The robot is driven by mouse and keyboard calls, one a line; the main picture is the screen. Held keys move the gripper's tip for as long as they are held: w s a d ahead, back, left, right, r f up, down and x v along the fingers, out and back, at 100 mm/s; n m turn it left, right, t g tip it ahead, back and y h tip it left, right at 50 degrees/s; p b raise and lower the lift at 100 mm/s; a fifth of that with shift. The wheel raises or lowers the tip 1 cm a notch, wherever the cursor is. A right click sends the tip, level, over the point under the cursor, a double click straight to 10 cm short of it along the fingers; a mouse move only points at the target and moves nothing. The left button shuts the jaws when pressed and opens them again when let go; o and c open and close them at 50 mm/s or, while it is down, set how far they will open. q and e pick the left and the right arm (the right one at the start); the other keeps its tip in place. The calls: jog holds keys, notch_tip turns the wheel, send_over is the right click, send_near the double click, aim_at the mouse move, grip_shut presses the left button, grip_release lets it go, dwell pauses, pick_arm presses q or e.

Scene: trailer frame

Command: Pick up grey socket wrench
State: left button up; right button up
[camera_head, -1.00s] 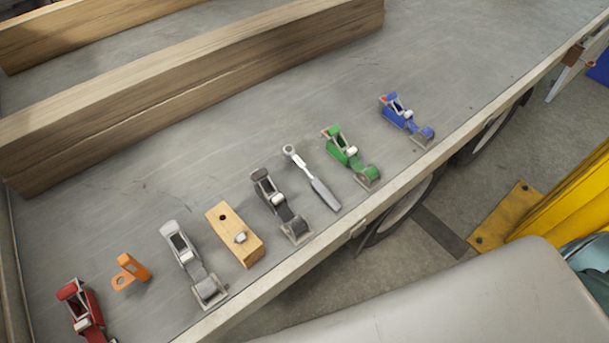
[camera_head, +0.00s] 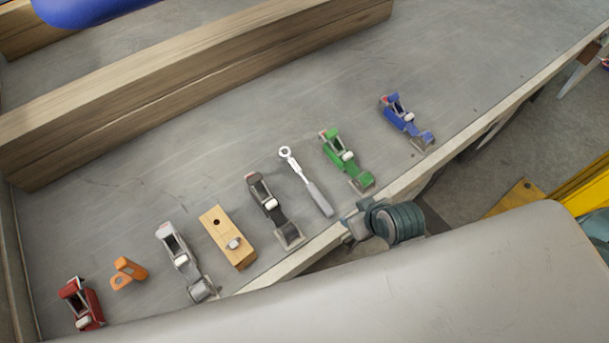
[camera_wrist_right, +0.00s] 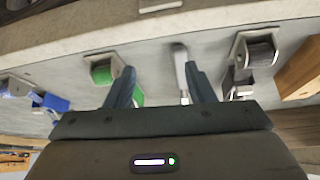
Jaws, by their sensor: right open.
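My right gripper (camera_head: 352,228) is at the bed's near edge, close to the handle end. In the right wrist view my right gripper (camera_wrist_right: 162,82) is open and empty. The wrench (camera_wrist_right: 181,70) shows there beyond the fingers, near the right-hand finger and partly hidden by it. My left gripper is not in view.
Long wooden beams (camera_head: 200,85) lie behind.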

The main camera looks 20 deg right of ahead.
aim_at(311, 186)
jog(key=w+a+t, duration=0.1)
jog(key=w, duration=0.1)
jog(key=w+a+n+y, duration=0.1)
jog(key=w+a, duration=0.1)
jog(key=w, duration=0.1)
jog(key=w+a+r+t, duration=0.1)
jog(key=w+a, duration=0.1)
jog(key=w, duration=0.1)
jog(key=shift+a+t+y, duration=0.15)
jog(key=shift+t+y, duration=0.15)
jog(key=shift+y, duration=0.1)
jog(key=x, duration=0.4)
jog(key=shift+w+a+f+p, duration=0.15)
jog(key=shift+w+f+p, duration=0.15)
jog(key=shift+p+x, duration=0.3)
jog(key=shift+x, duration=0.55)
jog(key=x, duration=0.4)
jog(key=shift+s+f+p, duration=0.1)
jog(key=shift+f+p, duration=0.1)
jog(key=shift+p, duration=0.15)
jog(key=shift+c, duration=0.2)
grip_shut()
